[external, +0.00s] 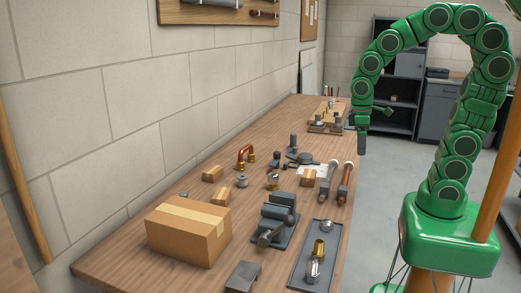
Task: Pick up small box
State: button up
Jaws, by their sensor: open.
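A much larger cardboard box (188,231) with pale tape stands at the front. My gripper (362,148) is open and points down at the far right edge of the bench, away from these boxes. Its fingers are small in the picture and nothing shows between them.
A vise (277,222), a grey tray (318,260) with fittings, a copper pipe bend (246,154) and pipe tools (345,184) crowd the bench. A wooden board with fittings (327,118) is at the far end. The wall bounds the left; floor (390,190) is clear at right.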

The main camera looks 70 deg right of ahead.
jog(key=w+d+f, duration=0.2)
jog(key=w+f, duration=0.2)
jog(key=w, duration=0.6)
jog(key=t, duration=0.1)
send_over(309, 173)
jog(key=shift+n, duration=0.3)
jog(key=f, duration=0.6)
jog(key=shift+s+a+f, duration=0.15)
jog(key=shift+s+a, duration=0.1)
jog(key=shift+s, duration=0.1)
jog(key=shift+w+d+f, duration=0.1)
jog(key=shift+w+f, duration=0.05)
jog(key=shift+f, duration=1.85)
jog(key=shift+w+d+f, duration=0.1)
jog(key=shift+w+f, duration=0.05)
jog(key=shift+f, duration=1.8)
jog(key=c, duration=0.7)
